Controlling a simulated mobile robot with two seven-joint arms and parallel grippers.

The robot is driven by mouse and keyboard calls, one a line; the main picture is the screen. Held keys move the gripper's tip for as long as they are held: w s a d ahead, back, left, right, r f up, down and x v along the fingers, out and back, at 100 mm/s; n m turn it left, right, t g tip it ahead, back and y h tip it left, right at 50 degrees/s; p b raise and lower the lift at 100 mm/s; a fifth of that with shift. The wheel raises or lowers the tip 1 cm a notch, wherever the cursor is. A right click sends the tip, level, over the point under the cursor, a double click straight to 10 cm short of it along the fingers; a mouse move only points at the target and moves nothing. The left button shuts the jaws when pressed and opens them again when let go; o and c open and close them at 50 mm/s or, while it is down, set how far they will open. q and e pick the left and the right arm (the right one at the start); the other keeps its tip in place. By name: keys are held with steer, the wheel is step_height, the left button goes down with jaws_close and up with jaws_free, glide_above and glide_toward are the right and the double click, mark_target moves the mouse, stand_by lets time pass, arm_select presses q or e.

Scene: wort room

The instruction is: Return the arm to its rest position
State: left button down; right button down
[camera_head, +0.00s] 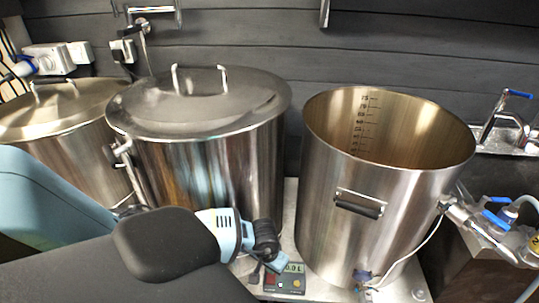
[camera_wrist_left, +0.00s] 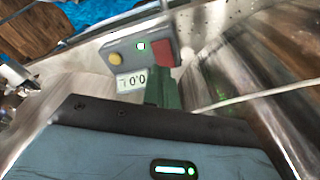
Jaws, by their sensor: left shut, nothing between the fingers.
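My left arm comes in from the left in the head view, its dark rounded link in front of the middle pot. My left gripper (camera_head: 262,262) is shut and empty, pointing down just left of a small control box (camera_head: 286,280) with a display and coloured buttons. In the left wrist view, the shut fingers (camera_wrist_left: 162,88) show in front of the same control box (camera_wrist_left: 140,48), whose display appears upside down. I cannot tell whether the fingers touch the box. My right gripper is not in view.
A lidded steel pot (camera_head: 205,160) stands behind my left arm, with another lidded pot (camera_head: 65,115) at far left. An open steel pot (camera_head: 365,215) stands right of the control box. A cable runs near its tap (camera_head: 465,215). Free room around the gripper is narrow.

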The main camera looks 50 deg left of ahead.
arm_select(q)
steer(key=shift+r, duration=0.5)
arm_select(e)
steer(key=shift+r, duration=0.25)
arm_select(q)
steer(key=shift+f, duration=0.1)
